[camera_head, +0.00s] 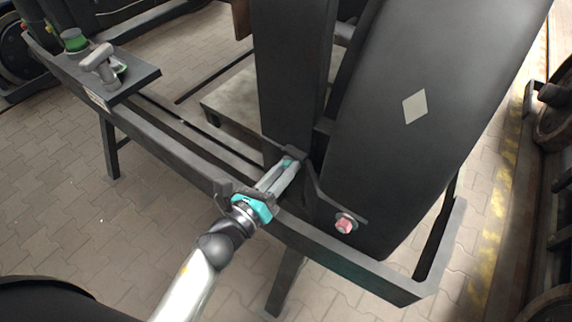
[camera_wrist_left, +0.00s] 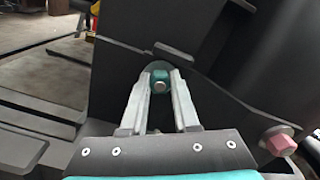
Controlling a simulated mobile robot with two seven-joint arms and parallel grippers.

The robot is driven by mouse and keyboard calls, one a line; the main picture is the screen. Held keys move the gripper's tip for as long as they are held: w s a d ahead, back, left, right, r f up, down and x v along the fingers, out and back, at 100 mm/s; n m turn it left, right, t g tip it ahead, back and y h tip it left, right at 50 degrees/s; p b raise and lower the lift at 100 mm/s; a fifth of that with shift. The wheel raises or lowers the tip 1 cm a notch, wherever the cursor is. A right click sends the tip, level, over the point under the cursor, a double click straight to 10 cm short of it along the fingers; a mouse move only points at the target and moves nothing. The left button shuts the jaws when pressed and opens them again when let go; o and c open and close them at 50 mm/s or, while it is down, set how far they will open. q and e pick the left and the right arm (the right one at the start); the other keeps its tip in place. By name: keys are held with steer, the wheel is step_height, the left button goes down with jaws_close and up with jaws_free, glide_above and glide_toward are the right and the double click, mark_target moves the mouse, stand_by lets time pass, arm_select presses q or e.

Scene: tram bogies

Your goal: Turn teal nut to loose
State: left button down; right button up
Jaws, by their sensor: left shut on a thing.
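The teal nut (camera_wrist_left: 159,82) sits on a dark rounded lug of the bogie frame, between the fingertips in the left wrist view. Only a bit of it shows in the head view (camera_head: 288,163). My left gripper (camera_wrist_left: 160,88) is shut on the nut, one finger against each side. In the head view the left gripper (camera_head: 286,168) reaches up and right from its teal-banded wrist to the lug. The far side of the nut is hidden. My right gripper is not in view.
A pink-red nut (camera_head: 345,223) sits to the right on a plate, also in the left wrist view (camera_wrist_left: 280,142). A dark frame rail (camera_head: 335,262) runs under my wrist. A grey tool (camera_head: 102,64) and green part (camera_head: 75,41) stand on the rail's left shelf.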

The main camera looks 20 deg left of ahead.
arm_select(q)
steer(key=n+p, duration=0.2)
steer(key=n, duration=0.4)
steer(key=shift+r+n, duration=0.1)
steer(key=shift+n, duration=0.2)
steer(key=n+p, duration=0.1)
steer(key=n, duration=0.2)
steer(key=shift+n+p, duration=0.3)
steer(key=shift+p, duration=0.1)
steer(key=n+p, duration=0.1)
steer(key=n, duration=0.2)
steer(key=shift+n, duration=0.3)
steer(key=n+p, duration=0.2)
steer(key=n, duration=0.1)
steer(key=shift+n, duration=0.3)
steer(key=n+p, duration=0.1)
steer(key=n, duration=0.2)
steer(key=shift+n, duration=0.3)
steer(key=n+p, duration=0.1)
steer(key=n, duration=0.2)
steer(key=shift+f+n+p, duration=0.2)
steer(key=shift+n+p, duration=0.2)
steer(key=shift+n, duration=1.4)
